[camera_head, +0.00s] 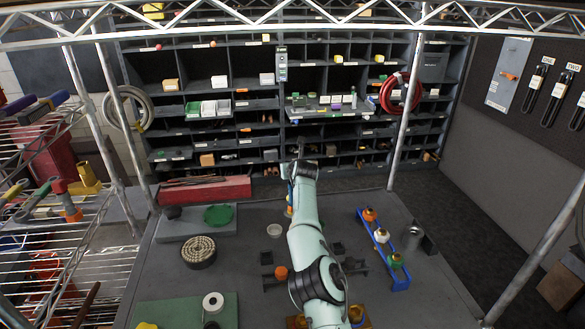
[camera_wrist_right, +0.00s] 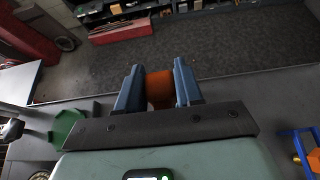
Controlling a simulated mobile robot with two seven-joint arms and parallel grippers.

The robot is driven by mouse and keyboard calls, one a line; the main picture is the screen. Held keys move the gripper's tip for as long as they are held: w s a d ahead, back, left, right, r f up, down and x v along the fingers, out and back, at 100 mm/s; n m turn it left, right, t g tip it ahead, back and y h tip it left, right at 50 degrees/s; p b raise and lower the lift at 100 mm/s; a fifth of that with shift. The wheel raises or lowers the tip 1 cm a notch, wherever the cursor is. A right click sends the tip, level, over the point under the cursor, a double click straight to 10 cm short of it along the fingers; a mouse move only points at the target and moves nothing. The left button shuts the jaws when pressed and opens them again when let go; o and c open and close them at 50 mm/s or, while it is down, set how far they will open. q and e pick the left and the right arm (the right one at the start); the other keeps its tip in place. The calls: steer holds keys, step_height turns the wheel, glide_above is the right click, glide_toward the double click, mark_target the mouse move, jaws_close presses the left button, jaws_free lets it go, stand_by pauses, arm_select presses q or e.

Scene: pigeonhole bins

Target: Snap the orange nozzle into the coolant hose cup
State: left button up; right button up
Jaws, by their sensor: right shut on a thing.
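In the right wrist view, my right gripper (camera_wrist_right: 159,90) is shut on an orange cylindrical piece, which I take to be the orange nozzle (camera_wrist_right: 159,86); a pale part shows just below it between the blue fingers. In the head view, my right arm reaches away over the middle of the grey table, and its gripper (camera_head: 289,192) is largely hidden by the wrist. Another orange piece (camera_head: 281,272) sits at a dark fixture left of the forearm. I cannot make out the coolant hose cup for certain. My left gripper is not in view.
A blue rack (camera_head: 392,262) holds orange, white and green pieces right of my arm, beside a grey metal cup (camera_head: 413,238). A beaded dark ring (camera_head: 199,252), green dish (camera_head: 218,215) and white roll (camera_head: 213,302) stand left. Pigeonhole shelves (camera_head: 240,125) stand behind.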

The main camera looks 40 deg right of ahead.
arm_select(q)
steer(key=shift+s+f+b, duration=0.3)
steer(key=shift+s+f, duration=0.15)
arm_select(e)
steer(key=shift+f, duration=1.65)
steer(key=o, duration=1.1)
steer(key=shift+b+v, duration=1.4)
steer(key=shift+v, duration=0.45)
steer(key=shift+s+a+r+b, duration=0.1)
steer(key=shift+s+a+b, duration=0.15)
steer(key=shift+s+b, duration=0.15)
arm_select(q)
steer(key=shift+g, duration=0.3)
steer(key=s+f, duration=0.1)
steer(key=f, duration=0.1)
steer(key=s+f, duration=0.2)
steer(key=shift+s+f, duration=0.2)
arm_select(e)
steer(key=shift+s+r, duration=0.1)
steer(key=shift+r, duration=0.1)
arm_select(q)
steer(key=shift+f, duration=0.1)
arm_select(e)
steer(key=shift+a, duration=0.1)
